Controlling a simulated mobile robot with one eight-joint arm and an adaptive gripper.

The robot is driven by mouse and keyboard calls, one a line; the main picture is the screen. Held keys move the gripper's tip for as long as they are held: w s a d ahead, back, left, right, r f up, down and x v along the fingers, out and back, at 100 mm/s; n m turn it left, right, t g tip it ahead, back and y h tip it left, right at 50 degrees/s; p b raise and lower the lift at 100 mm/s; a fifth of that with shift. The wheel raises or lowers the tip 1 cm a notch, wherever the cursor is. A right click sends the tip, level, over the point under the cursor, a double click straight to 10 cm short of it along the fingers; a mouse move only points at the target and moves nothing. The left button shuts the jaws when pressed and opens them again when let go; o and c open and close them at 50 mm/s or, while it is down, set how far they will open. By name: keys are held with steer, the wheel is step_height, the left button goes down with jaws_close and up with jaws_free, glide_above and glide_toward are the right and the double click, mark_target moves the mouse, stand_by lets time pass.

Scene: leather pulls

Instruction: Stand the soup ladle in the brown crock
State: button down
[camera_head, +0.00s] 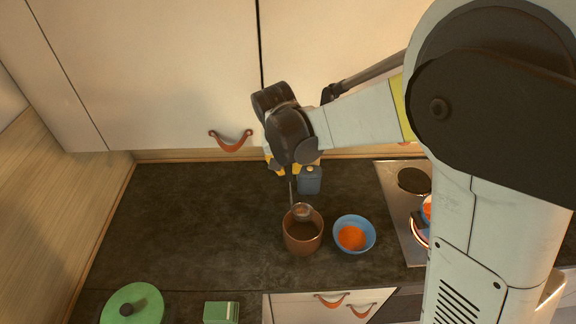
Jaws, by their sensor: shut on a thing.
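The brown crock (302,240) stands upright on the dark counter, in the middle of the head view. The soup ladle (291,192) is a thin metal utensil, held near upright by my gripper (290,172). Its bowl end (302,211) shows at the crock's far rim. I cannot tell whether the bowl is inside the crock or just above it. My gripper is behind the crock, above the counter, shut on the ladle's upper part. The fingertips are partly hidden by my wrist.
A blue bowl with orange contents (369,222) stands right of the crock. A blue-grey container (310,180) stands behind it. A stove (388,190) is at the right. A green lid (148,292) and green box (221,312) are at the front left. The left counter is clear.

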step_height(320, 180, down, 14)
steer(key=b, duration=1.1)
steer(key=shift+w+f, duration=0.1)
steer(key=shift+f, duration=0.2)
steer(key=c, duration=1.4)
jaws_free()
steer(key=v, duration=1.2)
steer(key=shift+r, duration=0.15)
